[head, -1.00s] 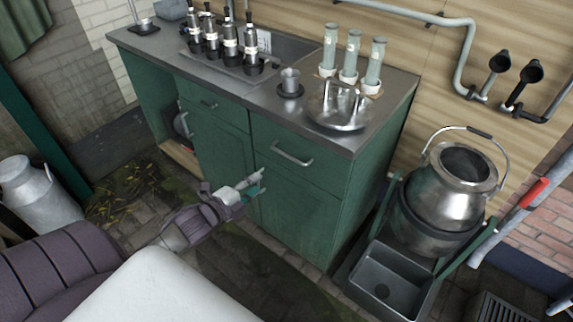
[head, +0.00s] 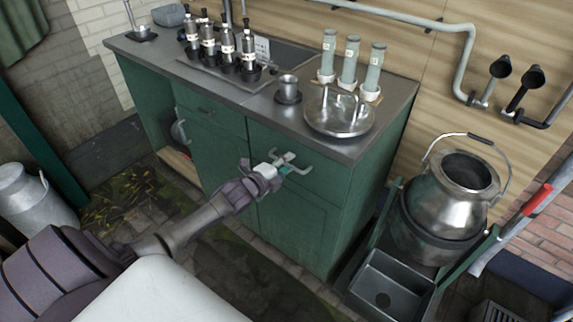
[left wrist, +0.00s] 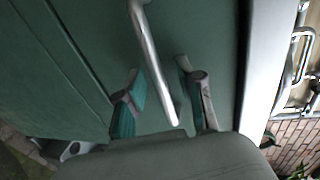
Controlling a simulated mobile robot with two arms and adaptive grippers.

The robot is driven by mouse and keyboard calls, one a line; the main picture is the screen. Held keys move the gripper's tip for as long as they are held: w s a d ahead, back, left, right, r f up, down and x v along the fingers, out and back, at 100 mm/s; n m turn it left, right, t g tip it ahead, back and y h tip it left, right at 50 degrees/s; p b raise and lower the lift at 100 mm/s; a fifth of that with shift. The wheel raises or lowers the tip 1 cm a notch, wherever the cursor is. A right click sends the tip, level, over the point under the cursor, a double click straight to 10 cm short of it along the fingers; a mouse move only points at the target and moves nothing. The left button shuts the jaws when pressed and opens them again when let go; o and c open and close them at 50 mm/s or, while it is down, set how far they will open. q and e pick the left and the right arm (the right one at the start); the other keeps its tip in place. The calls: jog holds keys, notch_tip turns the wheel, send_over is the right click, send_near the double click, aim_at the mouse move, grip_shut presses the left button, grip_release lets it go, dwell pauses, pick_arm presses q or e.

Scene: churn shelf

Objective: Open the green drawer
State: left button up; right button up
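The green drawer (head: 325,177) is the right-hand one in the cabinet's upper row, and it looks shut. Its metal bar handle (head: 306,166) also shows in the left wrist view (left wrist: 150,60). My left gripper (head: 284,164) is at this handle, covering part of it. In the left wrist view the left gripper (left wrist: 163,95) is open, with one finger on each side of the bar and gaps beside it. The lower end of the handle runs down between the fingers. My right gripper is in neither view.
The steel worktop (head: 260,100) carries several bottles, a metal cup (head: 288,86) and a round metal lid (head: 338,115). A metal churn (head: 455,195) and a grey basin (head: 385,290) stand right of the cabinet. The floor in front is mostly clear.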

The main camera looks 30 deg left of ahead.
pick_arm(q)
jog(key=shift+w, duration=0.1)
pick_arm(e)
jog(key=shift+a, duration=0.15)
pick_arm(q)
jog(key=shift+c, duration=0.7)
grip_shut()
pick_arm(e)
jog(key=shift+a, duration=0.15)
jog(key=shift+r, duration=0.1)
